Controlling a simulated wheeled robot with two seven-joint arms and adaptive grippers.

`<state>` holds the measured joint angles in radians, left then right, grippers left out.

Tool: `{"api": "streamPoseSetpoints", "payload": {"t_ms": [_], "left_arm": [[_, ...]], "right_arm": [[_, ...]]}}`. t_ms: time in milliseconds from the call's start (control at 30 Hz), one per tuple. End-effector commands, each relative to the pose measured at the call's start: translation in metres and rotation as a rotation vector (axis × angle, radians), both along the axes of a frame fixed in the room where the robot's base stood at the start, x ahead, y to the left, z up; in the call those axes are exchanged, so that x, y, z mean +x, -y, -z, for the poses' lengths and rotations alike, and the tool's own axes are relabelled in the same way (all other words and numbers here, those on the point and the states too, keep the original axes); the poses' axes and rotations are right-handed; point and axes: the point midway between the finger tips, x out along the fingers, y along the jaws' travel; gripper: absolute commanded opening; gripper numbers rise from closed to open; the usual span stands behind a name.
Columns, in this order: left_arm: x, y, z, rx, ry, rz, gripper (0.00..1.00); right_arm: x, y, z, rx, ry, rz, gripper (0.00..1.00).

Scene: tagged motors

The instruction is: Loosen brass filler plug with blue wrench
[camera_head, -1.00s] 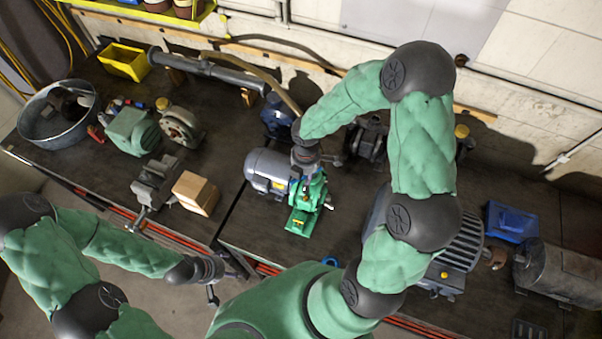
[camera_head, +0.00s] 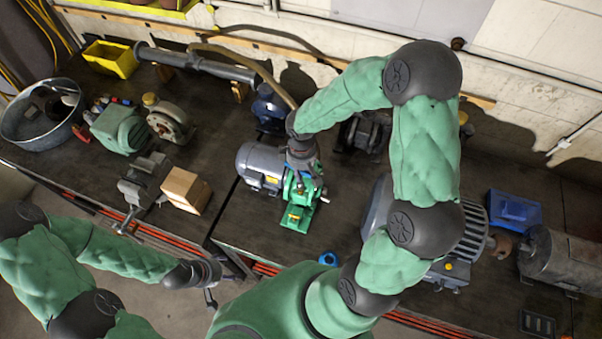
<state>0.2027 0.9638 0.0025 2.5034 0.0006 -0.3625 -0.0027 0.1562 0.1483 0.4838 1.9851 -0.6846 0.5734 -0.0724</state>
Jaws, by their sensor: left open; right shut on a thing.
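A green pump (camera_head: 299,214) joined to a grey motor (camera_head: 260,166) stands on the bench in the middle of the head view. My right gripper (camera_head: 303,170) points down over the pump, close to its top. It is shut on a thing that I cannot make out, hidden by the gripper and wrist. I cannot tell the blue wrench or the brass filler plug apart here. My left gripper (camera_head: 213,293) is open and empty near the bench's front edge, well away from the pump.
A cardboard box (camera_head: 186,190) and a vise (camera_head: 143,179) stand left of the pump. A blue ring-shaped thing (camera_head: 328,259) lies near the front edge. A large motor (camera_head: 471,235) stands right. Bare bench (camera_head: 345,215) lies right of the pump.

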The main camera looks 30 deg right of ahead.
Motion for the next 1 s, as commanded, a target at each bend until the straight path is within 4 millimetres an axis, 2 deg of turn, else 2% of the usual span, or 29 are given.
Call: {"api": "streamPoseSetpoints", "payload": {"t_ms": [700,1000], "left_arm": [[0.000,0.000,0.094,0.000,0.000,0.000,0.73],[0.000,0.000,0.122,0.000,0.000,0.000,0.73]], "right_arm": [[-0.003,0.000,0.015,0.002,0.003,0.845,0.00],[-0.005,-0.001,0.017,0.002,0.003,1.198,0.00]]}}
